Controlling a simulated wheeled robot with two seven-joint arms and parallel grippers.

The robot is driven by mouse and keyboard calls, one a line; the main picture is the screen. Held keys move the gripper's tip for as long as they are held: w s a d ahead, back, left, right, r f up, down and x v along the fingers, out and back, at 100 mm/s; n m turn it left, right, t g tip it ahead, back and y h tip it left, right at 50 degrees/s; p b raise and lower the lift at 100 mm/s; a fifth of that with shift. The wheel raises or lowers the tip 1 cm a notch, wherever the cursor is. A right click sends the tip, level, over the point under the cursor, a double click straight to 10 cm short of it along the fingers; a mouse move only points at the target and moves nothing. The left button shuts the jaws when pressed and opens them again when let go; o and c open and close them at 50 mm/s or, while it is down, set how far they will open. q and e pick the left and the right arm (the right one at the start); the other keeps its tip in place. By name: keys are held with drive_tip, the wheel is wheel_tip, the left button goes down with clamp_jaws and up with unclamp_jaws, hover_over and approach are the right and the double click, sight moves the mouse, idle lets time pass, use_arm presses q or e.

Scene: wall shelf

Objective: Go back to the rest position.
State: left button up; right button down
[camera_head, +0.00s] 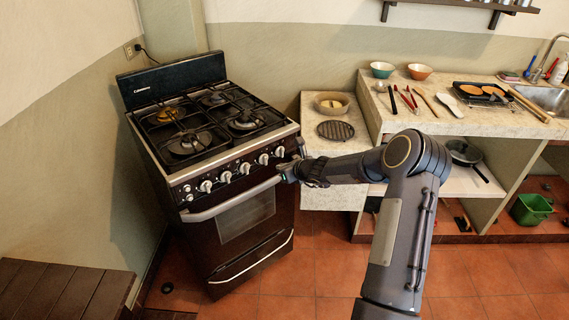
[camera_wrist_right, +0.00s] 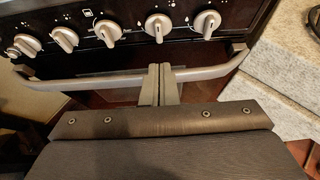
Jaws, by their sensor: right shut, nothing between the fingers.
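My right gripper (camera_head: 284,172) is at the right end of the oven door handle (camera_head: 232,201), in front of the dark stove (camera_head: 190,215). In the right wrist view its two fingers (camera_wrist_right: 160,78) are pressed together, with nothing between them. They overlap the middle of the handle (camera_wrist_right: 100,84) in that picture, below the row of knobs; I cannot tell whether they touch it. The oven door (camera_head: 247,222) looks shut. My right arm reaches in from the lower right of the head view. My left gripper does not show.
A stone counter (camera_head: 450,121) with utensils and a black tray (camera_head: 482,101) stands to the right. A brown slatted surface (camera_head: 62,290) is at lower left. Tiled floor (camera_head: 300,280) is open in front.

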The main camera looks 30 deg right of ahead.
drive_tip(key=s+a+r+n+y, duration=0.25)
drive_tip(key=a+r+n, duration=0.25)
drive_tip(key=r, duration=0.3)
drive_tip(key=s+a+r+n+y, duration=0.1)
drive_tip(key=s+a+r+n, duration=0.35)
drive_tip(key=r+n, duration=0.2)
drive_tip(key=s+a+r+n+g+y, duration=0.2)
drive_tip(key=s+a+r+n, duration=0.45)
drive_tip(key=s+a, duration=0.2)
drive_tip(key=s+a+f+n+g+h, duration=0.1)
drive_tip(key=s+f+n+g, duration=0.1)
drive_tip(key=s+n, duration=0.5)
drive_tip(key=s+a+f+n+g+h, duration=0.1)
drive_tip(key=s+f+n, duration=0.3)
drive_tip(key=s, duration=1.5)
drive_tip(key=n+g+h, duration=0.1)
drive_tip(key=n, duration=0.2)
drive_tip(key=shift+s+f+n, duration=0.2)
drive_tip(key=shift+f+n, duration=0.2)
